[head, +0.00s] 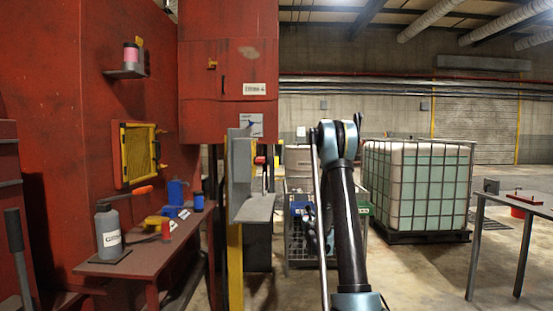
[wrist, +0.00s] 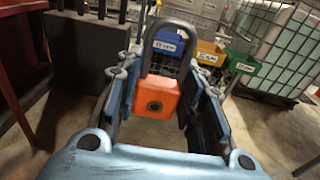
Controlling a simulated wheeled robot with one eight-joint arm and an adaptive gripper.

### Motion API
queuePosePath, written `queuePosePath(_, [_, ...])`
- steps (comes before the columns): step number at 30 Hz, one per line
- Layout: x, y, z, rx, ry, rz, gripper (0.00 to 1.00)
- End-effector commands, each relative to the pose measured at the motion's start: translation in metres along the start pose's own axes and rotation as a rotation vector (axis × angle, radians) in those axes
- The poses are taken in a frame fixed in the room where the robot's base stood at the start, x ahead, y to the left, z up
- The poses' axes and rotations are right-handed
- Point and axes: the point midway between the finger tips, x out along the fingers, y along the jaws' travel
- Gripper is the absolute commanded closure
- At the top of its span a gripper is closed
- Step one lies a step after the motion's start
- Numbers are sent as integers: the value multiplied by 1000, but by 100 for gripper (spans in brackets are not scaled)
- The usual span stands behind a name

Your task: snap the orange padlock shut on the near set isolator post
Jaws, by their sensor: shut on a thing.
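An orange padlock (wrist: 157,97) with a dark round keyhole face sits between the finger pads of my gripper (wrist: 163,85) in the wrist view. My gripper is shut on its body. Its grey shackle (wrist: 172,25) points up and away from the gripper; I cannot tell whether it is open or closed. It stands clear of any post in this view. In the head view my arm hides the padlock and most of the gripper. I cannot make out the near isolator post; a grey upright panel with a ledge (head: 241,170) stands left of my arm.
A red bench (head: 150,262) with a grey bottle (head: 109,232) is at the left, beside a red cabinet (head: 228,70). Blue (wrist: 168,43), yellow (wrist: 209,53) and green (wrist: 243,64) bins lie beyond my gripper. A caged tank (head: 418,187) and a table (head: 515,203) are at right.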

Motion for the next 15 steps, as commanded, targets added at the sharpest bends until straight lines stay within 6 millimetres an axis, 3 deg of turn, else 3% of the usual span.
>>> queuePosePath(15, [6,4,-8,2,2,34,92])
